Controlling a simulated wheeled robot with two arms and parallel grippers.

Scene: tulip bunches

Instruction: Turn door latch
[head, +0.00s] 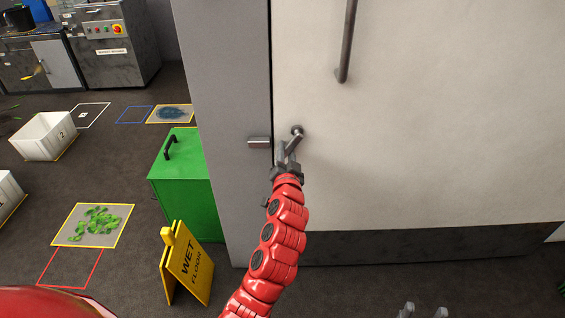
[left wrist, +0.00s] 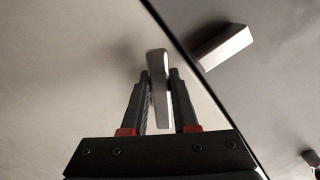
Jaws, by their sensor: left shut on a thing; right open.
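The door (head: 420,120) is a large pale panel with a dark band along its bottom. Its metal latch (head: 297,133) sits near the door's left edge, and its lever slants down and to the left from the pivot. My left gripper (head: 287,156) is shut on the latch lever, with the red arm reaching up from below. In the left wrist view the lever (left wrist: 158,75) stands between the two dark fingers (left wrist: 159,98). The fingers hide part of the lever in the head view. My right gripper (head: 424,311) shows only its fingertips at the bottom edge, apart and empty.
A small metal block (head: 259,142) sits on the grey frame (head: 235,90) left of the latch. A long dark handle (head: 347,45) is higher on the door. A green box (head: 182,190) and a yellow wet-floor sign (head: 187,265) stand left of the frame.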

